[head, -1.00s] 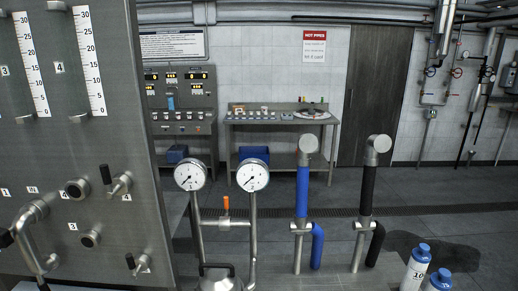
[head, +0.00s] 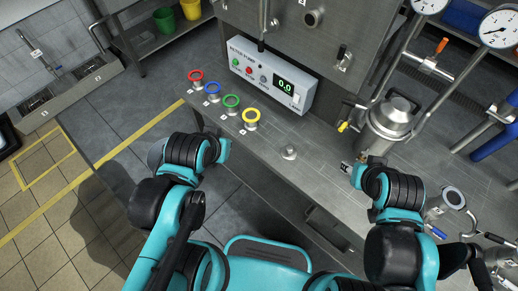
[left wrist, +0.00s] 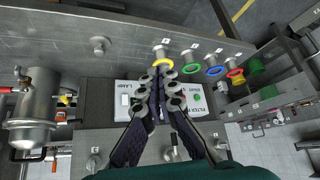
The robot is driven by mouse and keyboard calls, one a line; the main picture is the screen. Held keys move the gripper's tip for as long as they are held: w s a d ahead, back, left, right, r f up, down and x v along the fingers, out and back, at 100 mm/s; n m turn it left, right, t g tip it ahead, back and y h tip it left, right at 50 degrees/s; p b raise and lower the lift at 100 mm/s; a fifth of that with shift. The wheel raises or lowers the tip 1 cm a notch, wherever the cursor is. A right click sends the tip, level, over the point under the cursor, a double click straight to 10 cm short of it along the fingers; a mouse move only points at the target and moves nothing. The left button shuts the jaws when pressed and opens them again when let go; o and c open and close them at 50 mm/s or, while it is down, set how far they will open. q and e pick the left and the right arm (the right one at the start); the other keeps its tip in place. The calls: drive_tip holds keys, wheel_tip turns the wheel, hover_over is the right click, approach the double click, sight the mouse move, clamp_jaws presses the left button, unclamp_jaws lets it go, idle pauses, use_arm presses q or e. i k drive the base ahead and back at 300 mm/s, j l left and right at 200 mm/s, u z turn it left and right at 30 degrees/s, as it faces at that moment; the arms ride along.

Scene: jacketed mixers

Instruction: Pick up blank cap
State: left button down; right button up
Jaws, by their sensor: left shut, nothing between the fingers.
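A small round steel fitting (head: 289,152), which looks like the blank cap, stands on the bench right of the yellow ring. It also shows in the left wrist view (left wrist: 98,46), left of the yellow ring. My left gripper (head: 222,150) is over the bench's front edge, left of the fitting and apart from it. In the left wrist view its dark fingers (left wrist: 160,88) are shut and empty. My right gripper (head: 359,168) is low at the bench's right part, beyond the fitting; its fingers are too small to read.
Red (head: 195,76), blue (head: 213,88), green (head: 232,102) and yellow (head: 251,116) rings stand in a row on the bench. Behind them is a control box (head: 272,75) reading 0.0. A steel vessel (head: 390,118) stands at right. Bench around the fitting is clear.

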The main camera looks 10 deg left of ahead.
sight(288, 153)
drive_tip(key=k+l+u, duration=0.1)
drive_tip(key=k, duration=0.3)
drive_tip(key=k+l+u, duration=0.1)
drive_tip(key=k, duration=0.35)
drive_tip(key=l, duration=0.1)
